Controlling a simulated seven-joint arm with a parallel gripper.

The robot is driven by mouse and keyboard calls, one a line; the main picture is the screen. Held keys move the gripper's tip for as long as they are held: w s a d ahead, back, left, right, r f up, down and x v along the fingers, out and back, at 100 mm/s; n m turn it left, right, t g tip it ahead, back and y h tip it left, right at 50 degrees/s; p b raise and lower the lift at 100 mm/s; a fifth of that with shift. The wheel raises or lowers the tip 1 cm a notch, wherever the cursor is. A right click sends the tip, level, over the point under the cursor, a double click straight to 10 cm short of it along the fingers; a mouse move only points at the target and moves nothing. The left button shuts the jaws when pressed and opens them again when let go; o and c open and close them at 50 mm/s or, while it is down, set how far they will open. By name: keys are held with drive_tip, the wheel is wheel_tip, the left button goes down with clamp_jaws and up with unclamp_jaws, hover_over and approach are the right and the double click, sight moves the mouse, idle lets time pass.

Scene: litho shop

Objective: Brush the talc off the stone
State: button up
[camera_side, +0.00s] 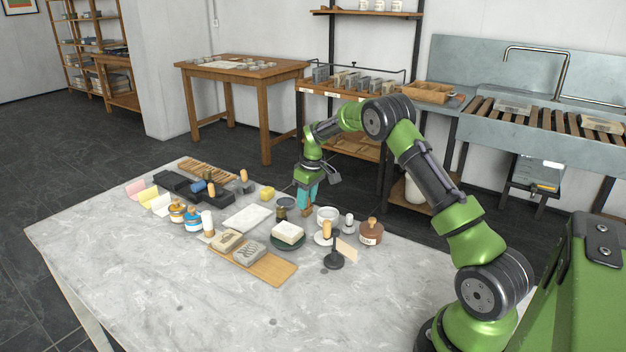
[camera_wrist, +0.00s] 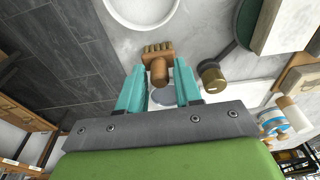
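A wooden brush (camera_side: 307,212) stands on the stone-topped table under my gripper (camera_side: 308,194). The teal fingers of my gripper (camera_wrist: 160,72) stand either side of the handle, with a narrow gap appearing on each side. A grey-beige stone with a whitish top (camera_side: 288,231) sits on a dark green round base; part of it shows in the wrist view (camera_wrist: 285,27). Talc cannot be made out separately on that top.
A dark jar (camera_side: 284,213) and a white bowl (camera_side: 327,214) stand close to the brush. A white slab (camera_side: 247,218) lies to the left. A wooden board (camera_side: 272,270) holds two stones. A brown pot (camera_side: 371,232) stands to the right. The front of the table is clear.

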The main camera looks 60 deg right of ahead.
drive_tip(key=shift+c, duration=0.3)
clamp_jaws()
drive_tip(key=shift+r, duration=2.55)
